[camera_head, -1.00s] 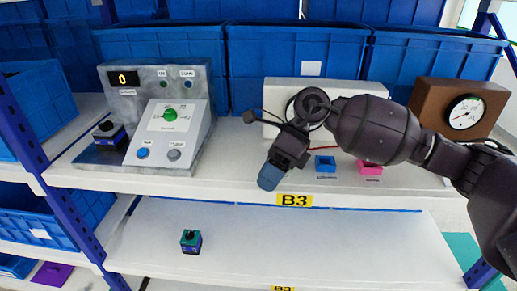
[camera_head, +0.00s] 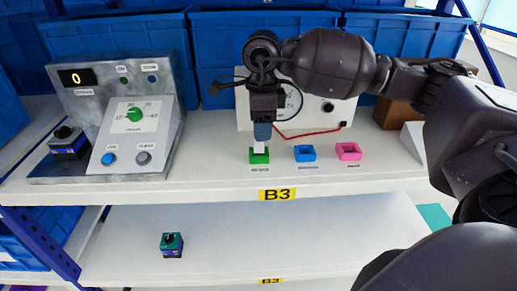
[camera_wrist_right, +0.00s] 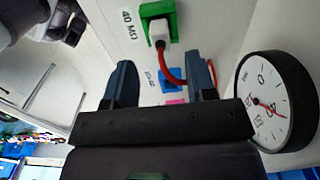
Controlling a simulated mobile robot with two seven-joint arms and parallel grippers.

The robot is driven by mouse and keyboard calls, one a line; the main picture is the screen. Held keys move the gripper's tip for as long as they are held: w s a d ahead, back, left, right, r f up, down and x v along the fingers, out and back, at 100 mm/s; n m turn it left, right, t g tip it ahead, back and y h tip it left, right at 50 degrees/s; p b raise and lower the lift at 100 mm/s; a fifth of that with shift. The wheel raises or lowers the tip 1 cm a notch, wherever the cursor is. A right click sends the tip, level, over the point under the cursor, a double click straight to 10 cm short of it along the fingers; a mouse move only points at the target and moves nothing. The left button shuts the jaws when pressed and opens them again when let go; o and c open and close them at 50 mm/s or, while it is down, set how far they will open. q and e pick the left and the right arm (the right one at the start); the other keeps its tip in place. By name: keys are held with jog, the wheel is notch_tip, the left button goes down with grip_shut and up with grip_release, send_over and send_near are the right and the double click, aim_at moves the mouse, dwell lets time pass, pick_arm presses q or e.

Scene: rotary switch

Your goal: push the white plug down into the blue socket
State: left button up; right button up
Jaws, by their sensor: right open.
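The white plug (camera_head: 260,149) stands in the green socket (camera_head: 259,158) on the upper shelf. In the right wrist view the plug (camera_wrist_right: 159,32) shows at the green socket (camera_wrist_right: 146,11), with a red cable from it. The blue socket (camera_head: 305,153) is just right of the green one and looks empty; it also shows in the wrist view (camera_wrist_right: 142,79). My right gripper (camera_head: 262,140) points down just above the plug. In the wrist view its fingers (camera_wrist_right: 162,62) are open, with the plug beyond their tips. My left gripper is not in view.
A pink socket (camera_head: 348,151) is right of the blue one. A white meter box (camera_head: 327,108) with a round dial (camera_wrist_right: 275,103) stands behind the sockets. A grey console (camera_head: 125,130) is at the left. The shelf front between console and sockets is clear.

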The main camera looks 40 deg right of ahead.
aim_at(259, 143)
jog(key=f, duration=0.4)
jog(key=shift+w+a, duration=0.25)
jog(key=shift+f, duration=0.7)
grip_shut()
